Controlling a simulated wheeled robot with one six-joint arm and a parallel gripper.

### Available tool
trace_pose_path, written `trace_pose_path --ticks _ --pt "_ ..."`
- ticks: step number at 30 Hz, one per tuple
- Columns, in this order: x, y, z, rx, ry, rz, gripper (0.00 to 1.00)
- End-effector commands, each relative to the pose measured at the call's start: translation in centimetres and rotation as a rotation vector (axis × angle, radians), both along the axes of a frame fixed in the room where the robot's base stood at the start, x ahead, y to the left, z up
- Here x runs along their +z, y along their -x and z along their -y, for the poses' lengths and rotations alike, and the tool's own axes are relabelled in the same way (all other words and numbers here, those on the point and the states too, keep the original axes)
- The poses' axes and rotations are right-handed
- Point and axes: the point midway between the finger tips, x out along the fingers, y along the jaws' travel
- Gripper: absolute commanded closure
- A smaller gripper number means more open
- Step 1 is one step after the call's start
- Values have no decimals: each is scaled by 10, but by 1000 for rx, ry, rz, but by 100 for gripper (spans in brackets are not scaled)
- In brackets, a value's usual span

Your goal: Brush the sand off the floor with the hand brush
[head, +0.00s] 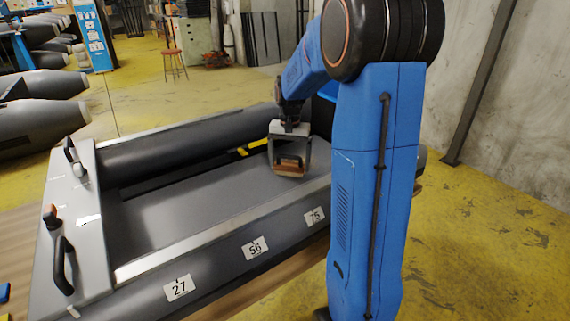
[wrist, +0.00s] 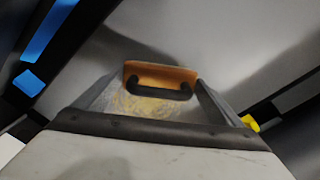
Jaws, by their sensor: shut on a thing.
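My gripper (head: 290,168) is over the grey floor (head: 190,205) of the boat, towards its far right part. It is shut on the hand brush (head: 290,163), an orange-brown block that sits low between the fingers, at or close above the floor. In the wrist view the brush (wrist: 168,73) shows its orange body and black handle between the two fingers. A yellowish patch that looks like sand (wrist: 133,104) shows around the handle there. The bristles are hidden, and I cannot tell whether they touch the floor.
Dark tubes (head: 180,150) border the boat floor, with number labels (head: 255,247) on the near one. A grey transom (head: 85,215) with black handles stands at the left. A concrete wall (head: 500,110) is at the right.

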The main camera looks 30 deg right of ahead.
Motion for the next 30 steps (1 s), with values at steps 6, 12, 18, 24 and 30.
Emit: trace_pose_path --ticks 6,12,18,24,30 --pt "0 0 6 1 0 0 40" --pt "-1 -1 18 -1 0 0 40" --pt "-2 -2 33 0 0 0 40" --pt "-3 -1 40 0 0 0 40" --pt "-3 -2 48 1 -1 -1 40"
